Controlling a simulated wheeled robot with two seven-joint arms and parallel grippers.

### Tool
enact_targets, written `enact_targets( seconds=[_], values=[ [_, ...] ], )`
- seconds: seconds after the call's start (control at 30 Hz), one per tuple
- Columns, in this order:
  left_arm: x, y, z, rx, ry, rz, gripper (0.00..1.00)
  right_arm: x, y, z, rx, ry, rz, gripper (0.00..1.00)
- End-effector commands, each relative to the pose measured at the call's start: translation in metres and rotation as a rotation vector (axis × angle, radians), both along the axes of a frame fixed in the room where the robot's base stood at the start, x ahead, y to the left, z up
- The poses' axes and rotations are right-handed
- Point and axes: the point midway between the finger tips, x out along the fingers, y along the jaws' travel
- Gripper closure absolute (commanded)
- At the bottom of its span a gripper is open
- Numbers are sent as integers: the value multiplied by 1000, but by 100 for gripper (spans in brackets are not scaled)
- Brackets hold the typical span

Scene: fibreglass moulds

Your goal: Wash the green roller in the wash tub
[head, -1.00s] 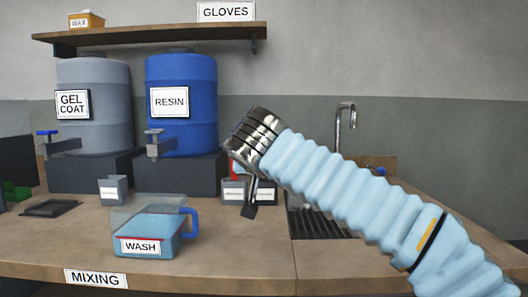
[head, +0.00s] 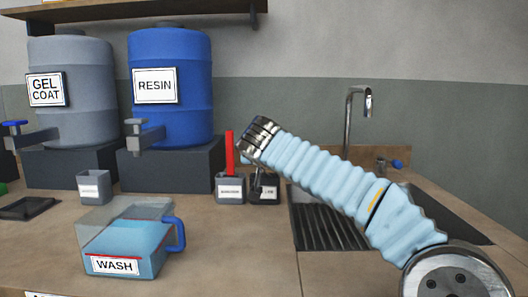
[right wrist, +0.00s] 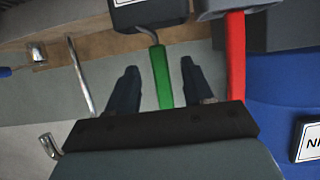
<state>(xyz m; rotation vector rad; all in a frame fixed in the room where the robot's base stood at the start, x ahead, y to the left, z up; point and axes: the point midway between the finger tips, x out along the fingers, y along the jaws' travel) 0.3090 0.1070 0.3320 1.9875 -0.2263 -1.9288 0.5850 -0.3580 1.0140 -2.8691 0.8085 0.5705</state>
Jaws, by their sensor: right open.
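The wash tub (head: 162,262) is a clear box with bluish liquid, a red line, a WASH label and a blue side handle, on the bench at the front left. The green roller shows in the right wrist view as a green handle (right wrist: 162,75) with a bent metal rod going into a dark holder (right wrist: 147,14). My right gripper (right wrist: 159,72) is open, its two dark fingers on either side of the green handle. In the head view the gripper (head: 257,179) is over the dark holder and my sleeved arm hides the green handle. My left gripper is out of view.
A red handle (head: 229,153) stands in the grey holder (head: 230,189) beside the dark one. A small grey cup (head: 94,188), the gel coat drum (head: 75,115) and the resin drum (head: 172,115) are left. A sink (head: 330,228) with a tap (head: 348,125) is right.

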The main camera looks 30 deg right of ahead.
Motion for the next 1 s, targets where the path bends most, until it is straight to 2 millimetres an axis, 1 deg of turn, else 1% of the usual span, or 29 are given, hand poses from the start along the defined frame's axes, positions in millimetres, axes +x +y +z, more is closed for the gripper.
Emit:
enact_targets(
  seconds=[0.03, 0.1, 0.2, 0.37, 0.6, 0.93, 1.0],
  values=[
    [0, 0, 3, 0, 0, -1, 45, 7, -5, -3, 1, 3, -2, 49],
    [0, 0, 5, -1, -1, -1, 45, 15, -10, -7, 1, 2, -1, 49],
    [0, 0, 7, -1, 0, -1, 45, 24, -15, -11, 1, 1, -1, 49],
    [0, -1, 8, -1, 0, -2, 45, 29, -18, -14, 0, 0, -1, 49],
    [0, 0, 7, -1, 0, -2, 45, 29, -19, -15, -1, -1, -1, 49],
    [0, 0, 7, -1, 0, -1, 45, 29, -18, -14, 0, 0, -1, 100],
    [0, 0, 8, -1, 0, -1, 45, 29, -18, -14, -1, -1, -1, 100]
  ],
)
